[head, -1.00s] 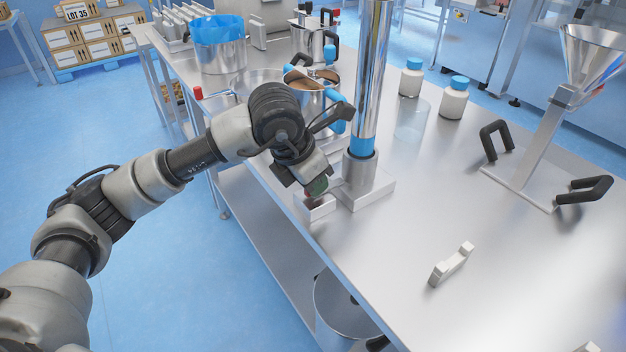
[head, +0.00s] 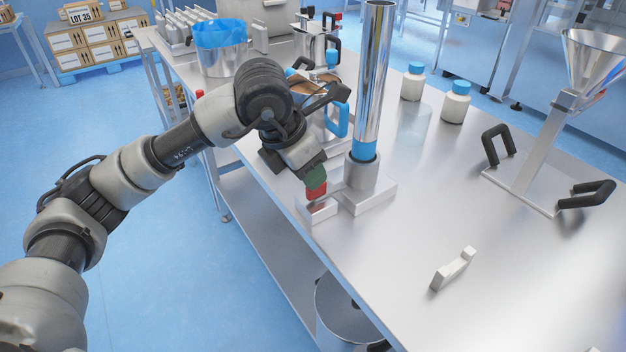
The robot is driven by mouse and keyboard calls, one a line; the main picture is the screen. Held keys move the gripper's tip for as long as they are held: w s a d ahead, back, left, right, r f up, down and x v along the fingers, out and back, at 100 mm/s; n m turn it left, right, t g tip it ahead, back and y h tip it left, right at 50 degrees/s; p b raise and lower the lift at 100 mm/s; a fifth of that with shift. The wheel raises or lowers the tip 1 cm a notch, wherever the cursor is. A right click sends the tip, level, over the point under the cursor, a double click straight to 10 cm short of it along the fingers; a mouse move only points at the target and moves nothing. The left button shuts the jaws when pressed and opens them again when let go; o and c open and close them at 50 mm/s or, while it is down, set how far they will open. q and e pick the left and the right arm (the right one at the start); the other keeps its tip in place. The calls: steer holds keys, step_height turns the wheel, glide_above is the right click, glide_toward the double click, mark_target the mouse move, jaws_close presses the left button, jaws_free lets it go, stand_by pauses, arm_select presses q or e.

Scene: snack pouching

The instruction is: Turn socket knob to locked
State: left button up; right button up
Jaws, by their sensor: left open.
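The socket (head: 372,194) is a metal collar on a square base, and a tall shiny tube (head: 374,85) with a blue band stands upright in it. A small metal block (head: 318,213) juts from the left side of the base at the table's edge. A red piece (head: 316,190), which looks like the knob, sits on top of this block. My left gripper (head: 314,180) points down right over the red piece, with a green part at its tip. It is open; whether its fingers touch the knob cannot be told. My right gripper is not in view.
Behind my left arm stand a metal pot with blue handles (head: 338,120) and a pot with a blue liner (head: 222,60). Two white jars (head: 455,102) and a funnel stand (head: 530,170) are to the right. A white bracket (head: 454,268) lies in front; the table around it is clear.

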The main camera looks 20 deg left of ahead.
arm_select(q)
steer(key=v, duration=0.6)
steer(key=shift+s+a, duration=0.1)
stand_by(0.3)
